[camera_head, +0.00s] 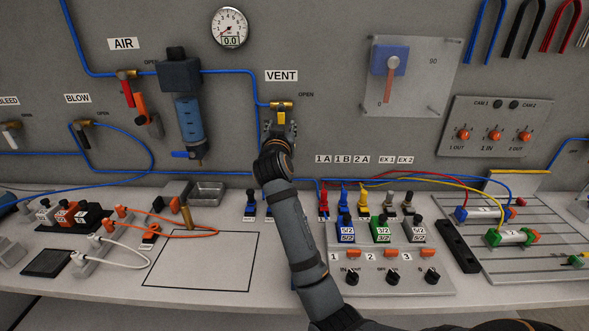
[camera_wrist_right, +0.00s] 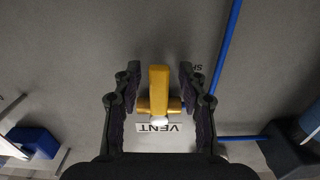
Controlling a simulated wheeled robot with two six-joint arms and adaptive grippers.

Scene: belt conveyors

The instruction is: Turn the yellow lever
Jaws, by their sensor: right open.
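The yellow lever (camera_head: 281,118) hangs down from the brass valve (camera_head: 282,104) under the VENT label (camera_head: 281,76) on the grey wall panel. My right gripper (camera_head: 280,129) is up at the lever and hides its lower part in the head view. In the right wrist view, the yellow lever (camera_wrist_right: 158,87) stands between the two open fingers of my right gripper (camera_wrist_right: 160,78). A gap shows on each side, and neither finger visibly touches it. The VENT label (camera_wrist_right: 159,127) appears upside down there. My left gripper is not in view.
A blue hose (camera_head: 257,92) runs beside the valve on its left. The blue filter unit (camera_head: 188,118) and the orange AIR lever (camera_head: 140,104) are further left. Below, the bench holds a block of switches and coloured plugs (camera_head: 380,270) and a bare outlined area (camera_head: 200,263).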

